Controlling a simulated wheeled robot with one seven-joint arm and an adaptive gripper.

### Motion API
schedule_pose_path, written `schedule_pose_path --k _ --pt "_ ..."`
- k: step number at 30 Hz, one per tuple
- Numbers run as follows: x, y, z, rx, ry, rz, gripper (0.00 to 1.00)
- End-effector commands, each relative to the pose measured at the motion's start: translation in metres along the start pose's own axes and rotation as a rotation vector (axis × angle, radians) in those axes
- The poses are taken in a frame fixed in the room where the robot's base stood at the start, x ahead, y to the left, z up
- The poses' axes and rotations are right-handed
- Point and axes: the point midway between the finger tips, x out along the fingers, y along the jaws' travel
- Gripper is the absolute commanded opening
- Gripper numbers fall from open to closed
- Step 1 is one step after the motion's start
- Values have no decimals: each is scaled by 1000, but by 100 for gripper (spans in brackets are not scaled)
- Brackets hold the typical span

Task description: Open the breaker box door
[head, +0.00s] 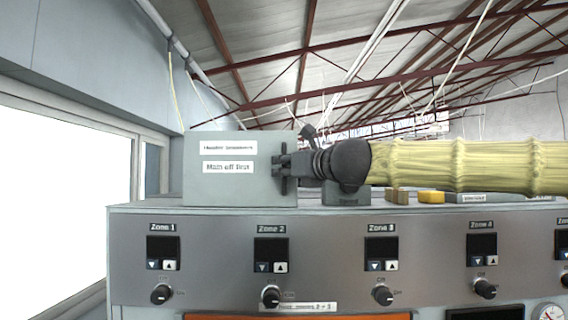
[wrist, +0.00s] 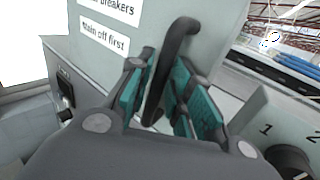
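The breaker box (head: 230,185) is a pale grey box on top of the control panel, with labels reading "Heater breakers" and "Main off first". Its door looks closed. A dark bar handle (wrist: 166,70) stands upright on the door's right side; it also shows in the head view (head: 284,183). My gripper (wrist: 163,92) has come in from the right, and its teal finger pads lie close on both sides of the handle. It appears shut on the handle; exact pad contact is partly hidden. In the head view, my gripper (head: 288,165) covers the middle of the handle.
The panel (head: 215,240) below carries several zone displays and black knobs. A grey switch box (head: 346,196) stands just right of the breaker box, under my wrist. Brown and yellow blocks (head: 431,197) sit further right. A bright window (head: 60,170) is at the left.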

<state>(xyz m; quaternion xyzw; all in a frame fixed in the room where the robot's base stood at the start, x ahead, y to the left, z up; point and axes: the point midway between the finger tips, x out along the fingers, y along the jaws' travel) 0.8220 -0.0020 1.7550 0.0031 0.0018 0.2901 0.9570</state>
Motion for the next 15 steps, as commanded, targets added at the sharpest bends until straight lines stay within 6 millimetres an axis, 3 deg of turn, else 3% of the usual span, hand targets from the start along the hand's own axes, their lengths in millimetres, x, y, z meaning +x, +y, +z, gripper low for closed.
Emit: schedule_pose_path --k 10,11,14,15 --pt "4 0 0 -1 -1 0 21" --pt "3 0 0 -1 -1 0 19" --pt "3 0 0 -1 -1 0 1" --pt "3 0 0 -1 -1 0 0"
